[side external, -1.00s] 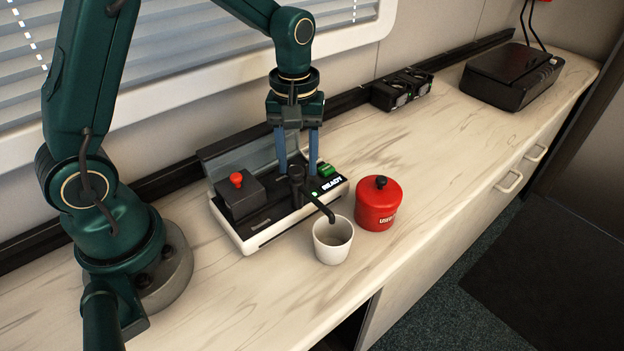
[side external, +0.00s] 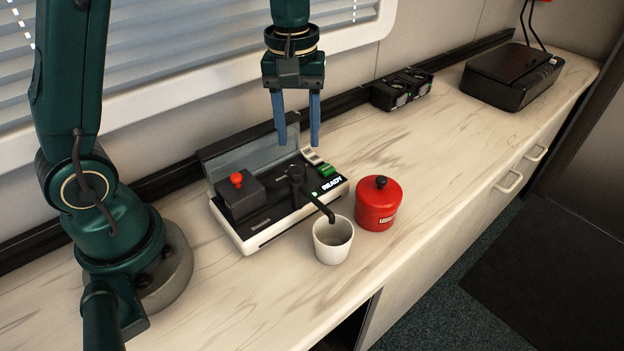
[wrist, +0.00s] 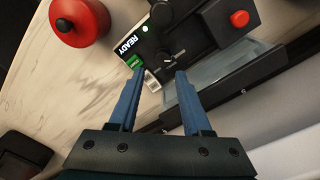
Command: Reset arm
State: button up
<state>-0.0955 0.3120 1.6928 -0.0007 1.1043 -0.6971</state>
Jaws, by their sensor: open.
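My gripper (side external: 297,143) is open and empty, raised above the back of a black and white machine (side external: 262,238) with its blue fingers pointing down. The fingers also show in the wrist view (wrist: 153,72), spread apart with nothing between them. The machine has a red knob (side external: 236,180), a black spout arm, a green button (side external: 327,170) and a lit display reading "READY" (side external: 332,185). Its clear lid at the back stands open. A white cup (side external: 332,241) stands on the counter under the spout's end.
A red canister (side external: 378,204) with a black knob stands right of the cup. A black double unit (side external: 402,90) sits by the back rail, and a black box (side external: 512,75) with cables is at the far right. The counter (side external: 450,150) between is clear.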

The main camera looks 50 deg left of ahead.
jog(key=s+d+r+m+t, duration=0.2)
jog(key=s+r+t, duration=0.1)
jog(key=s+r, duration=0.35)
jog(key=s+f+m+t, duration=0.1)
jog(key=s+m+t, duration=0.1)
jog(key=s+m, duration=0.4)
jog(key=shift+s+d+f+m, duration=0.2)
jog(key=shift+d+f+m, duration=0.2)
jog(key=shift+m, duration=0.1)
